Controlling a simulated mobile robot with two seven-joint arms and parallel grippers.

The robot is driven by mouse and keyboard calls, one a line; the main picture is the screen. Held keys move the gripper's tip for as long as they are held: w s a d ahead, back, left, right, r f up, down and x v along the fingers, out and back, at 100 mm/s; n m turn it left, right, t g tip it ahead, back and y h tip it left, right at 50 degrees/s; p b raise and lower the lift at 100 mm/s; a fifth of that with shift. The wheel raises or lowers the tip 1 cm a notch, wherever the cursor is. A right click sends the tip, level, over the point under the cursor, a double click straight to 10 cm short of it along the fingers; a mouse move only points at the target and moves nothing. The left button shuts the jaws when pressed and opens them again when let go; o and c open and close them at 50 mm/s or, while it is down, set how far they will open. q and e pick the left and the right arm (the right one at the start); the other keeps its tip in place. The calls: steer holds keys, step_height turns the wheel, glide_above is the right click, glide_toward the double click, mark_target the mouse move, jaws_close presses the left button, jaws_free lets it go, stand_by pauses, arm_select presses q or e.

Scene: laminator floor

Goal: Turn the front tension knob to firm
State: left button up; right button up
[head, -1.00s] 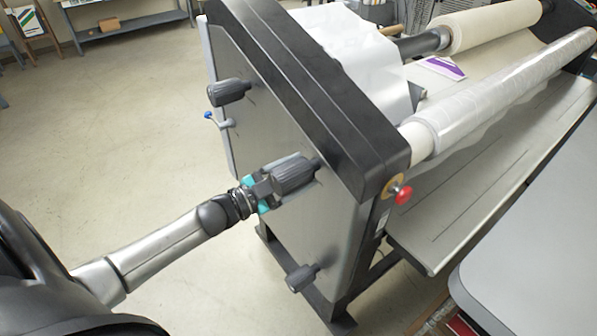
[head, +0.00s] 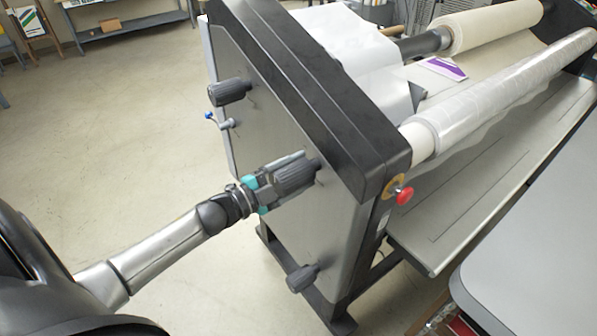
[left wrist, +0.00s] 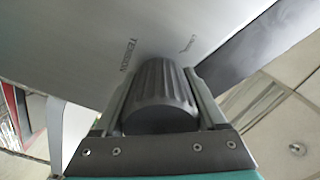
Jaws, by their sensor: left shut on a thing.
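The laminator's grey side panel (head: 290,232) carries several dark ribbed knobs. My left gripper (head: 284,172) is shut on the middle front knob (head: 297,178), which sits near the panel's front edge. In the left wrist view the ribbed knob (left wrist: 160,92) lies between the two fingers (left wrist: 160,110). The word TENSION and a smaller unclear marking are printed on the panel beside it. The knob's pointer and exact setting cannot be made out. My right gripper is not in view.
Another knob (head: 229,91) is above and a third (head: 302,278) is below on the same panel. A small blue-tipped lever (head: 218,120) and a red button (head: 404,194) stick out nearby. A grey table (head: 540,240) stands at the right. The floor at left is open.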

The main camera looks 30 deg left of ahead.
arm_select(q)
steer(key=o, duration=1.3)
steer(key=b+v, duration=0.1)
steer(key=v, duration=1.4)
steer(key=shift+s, duration=0.2)
